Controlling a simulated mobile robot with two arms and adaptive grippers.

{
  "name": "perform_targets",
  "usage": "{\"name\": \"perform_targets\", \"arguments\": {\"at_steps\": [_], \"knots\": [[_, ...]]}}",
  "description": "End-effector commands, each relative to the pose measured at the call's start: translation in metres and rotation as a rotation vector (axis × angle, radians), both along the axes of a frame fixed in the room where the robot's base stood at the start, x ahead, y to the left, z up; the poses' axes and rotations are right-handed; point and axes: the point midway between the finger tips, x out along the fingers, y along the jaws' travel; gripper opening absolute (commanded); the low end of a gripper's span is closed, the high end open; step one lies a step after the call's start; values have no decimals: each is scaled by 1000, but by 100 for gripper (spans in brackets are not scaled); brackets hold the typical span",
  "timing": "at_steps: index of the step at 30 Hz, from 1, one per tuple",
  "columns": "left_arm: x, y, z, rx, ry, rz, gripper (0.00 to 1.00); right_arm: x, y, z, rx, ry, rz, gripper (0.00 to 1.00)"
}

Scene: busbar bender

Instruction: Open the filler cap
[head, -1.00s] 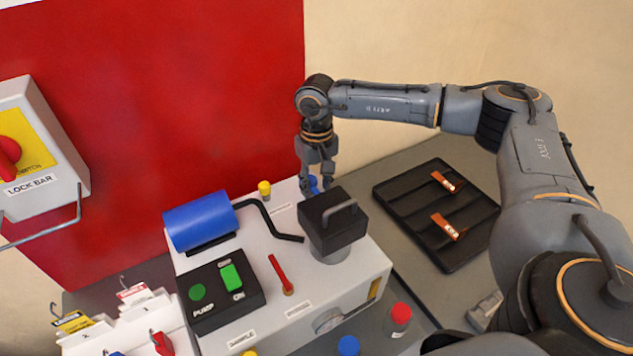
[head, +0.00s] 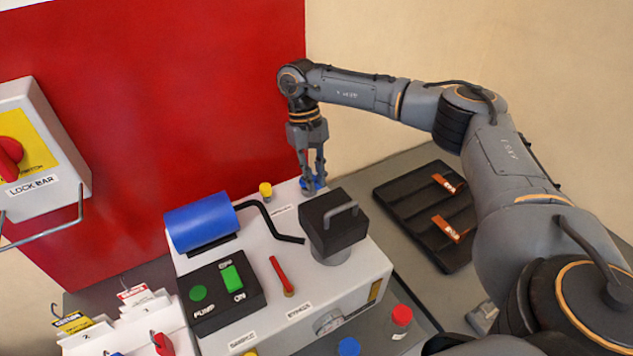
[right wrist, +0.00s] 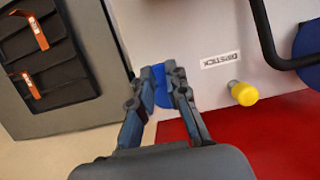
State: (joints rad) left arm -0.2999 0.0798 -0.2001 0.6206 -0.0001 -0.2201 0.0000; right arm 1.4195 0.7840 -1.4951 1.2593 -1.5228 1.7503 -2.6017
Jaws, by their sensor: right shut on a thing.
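The filler cap (head: 309,184) is blue and sits on the far edge of the white machine top (head: 262,283). My right gripper (head: 315,182) points down at it and is shut on it. In the right wrist view the cap (right wrist: 161,88) shows between the two fingertips (right wrist: 158,84), which partly hide it. The cap looks seated on the machine top; I cannot tell whether it has turned. My left gripper is not in view.
A black block with a handle (head: 333,220) stands close in front of the cap. A yellow dipstick knob (head: 265,189) is to its left, beside a blue motor (head: 201,222). A black tray (head: 421,228) with orange-brown pieces lies to the right.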

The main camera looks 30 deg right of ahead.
Motion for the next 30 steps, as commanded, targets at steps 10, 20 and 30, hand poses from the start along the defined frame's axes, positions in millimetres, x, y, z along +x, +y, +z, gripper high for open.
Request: {"name": "perform_targets", "arguments": {"at_steps": [10,20,30], "knots": [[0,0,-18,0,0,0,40,12,0,7,10,167,-4,0],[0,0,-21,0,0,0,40,13,-1,12,16,211,-3,0],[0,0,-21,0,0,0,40,13,-1,12,15,212,-2,38]]}}
